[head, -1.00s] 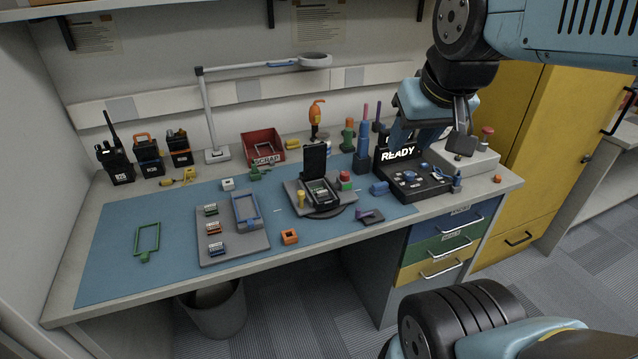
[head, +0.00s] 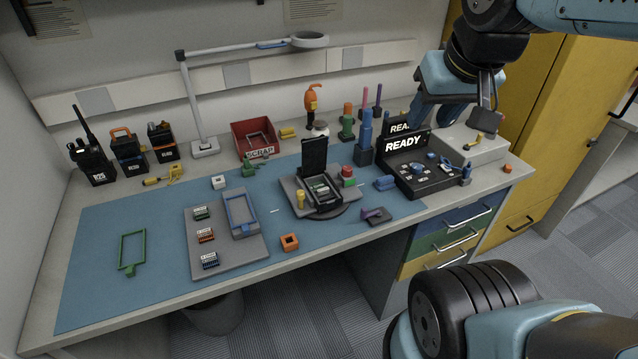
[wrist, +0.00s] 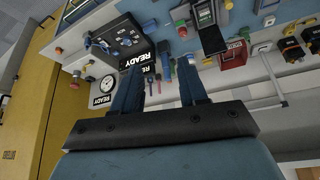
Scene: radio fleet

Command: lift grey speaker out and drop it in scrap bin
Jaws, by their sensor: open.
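The red scrap bin (head: 240,139), labelled SCRAP, stands at the back of the bench and holds a frame-like piece. An open black radio case (head: 314,157) with its lid up sits on the grey stand in the middle of the blue mat. Small parts show inside it, but I cannot make out the grey speaker among them. My gripper (head: 485,112) is high at the right, above the white box behind the READY console, far from the radio. In the wrist view my gripper (wrist: 160,82) has its two fingers apart with nothing between them.
The READY console (head: 415,178) stands on the right of the bench, with upright coloured tools (head: 365,140) beside it. A grey tray (head: 225,258) with small modules lies left of the radio. A lamp (head: 195,100) arches over the back. The mat's left part is mostly clear.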

